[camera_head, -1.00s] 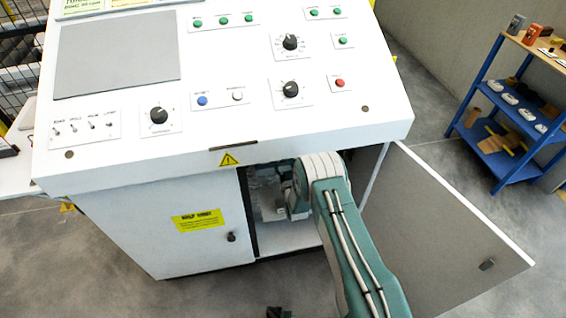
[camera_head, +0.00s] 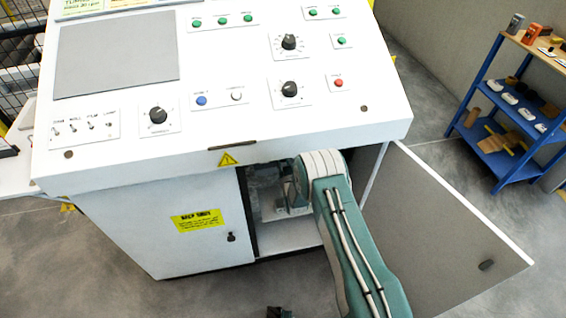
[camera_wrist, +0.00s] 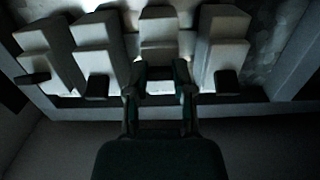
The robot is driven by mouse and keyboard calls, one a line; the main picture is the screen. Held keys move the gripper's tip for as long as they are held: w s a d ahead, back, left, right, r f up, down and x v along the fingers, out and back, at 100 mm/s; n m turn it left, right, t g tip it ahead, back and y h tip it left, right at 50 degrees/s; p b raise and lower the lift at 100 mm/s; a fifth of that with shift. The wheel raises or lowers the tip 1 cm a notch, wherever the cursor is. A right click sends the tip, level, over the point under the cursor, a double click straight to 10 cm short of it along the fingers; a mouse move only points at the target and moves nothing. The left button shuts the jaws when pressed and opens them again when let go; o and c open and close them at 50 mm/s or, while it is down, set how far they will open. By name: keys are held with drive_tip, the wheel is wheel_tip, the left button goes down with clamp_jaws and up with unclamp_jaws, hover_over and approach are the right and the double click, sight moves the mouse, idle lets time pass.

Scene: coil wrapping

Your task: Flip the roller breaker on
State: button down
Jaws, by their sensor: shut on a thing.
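In the wrist view, several pale block-shaped breakers stand in a row, with small dark levers on the outer left breaker (camera_wrist: 45,50), the one beside it (camera_wrist: 95,45) and the right one (camera_wrist: 228,50). My gripper (camera_wrist: 161,82) is at the third breaker from the left (camera_wrist: 158,27), its two fingers closed around the lever there. The fingers hide most of that lever, and I cannot tell its position. No labels are readable, so I cannot tell which breaker is the roller's. In the head view my arm reaches into the open cabinet (camera_head: 290,238); the gripper is hidden there.
The cabinet door (camera_head: 440,225) stands open to the right of my arm. The control console (camera_head: 200,140) with knobs and buttons overhangs the opening. A closed left door (camera_head: 165,235) bears a yellow label. A blue shelf (camera_head: 500,165) stands at the far right.

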drive_tip(key=shift+r+g+h, duration=0.25)
drive_tip(key=shift+r+g, duration=0.05)
drive_tip(key=shift+g, duration=0.55)
drive_tip(key=shift+r+g+h, duration=0.25)
drive_tip(key=shift+g, duration=0.6)
drive_tip(key=shift+c, duration=2.4)
unclamp_jaws()
drive_tip(key=v, duration=1.1)
drive_tip(key=shift+s, duration=0.4)
drive_tip(key=shift+r, duration=0.15)
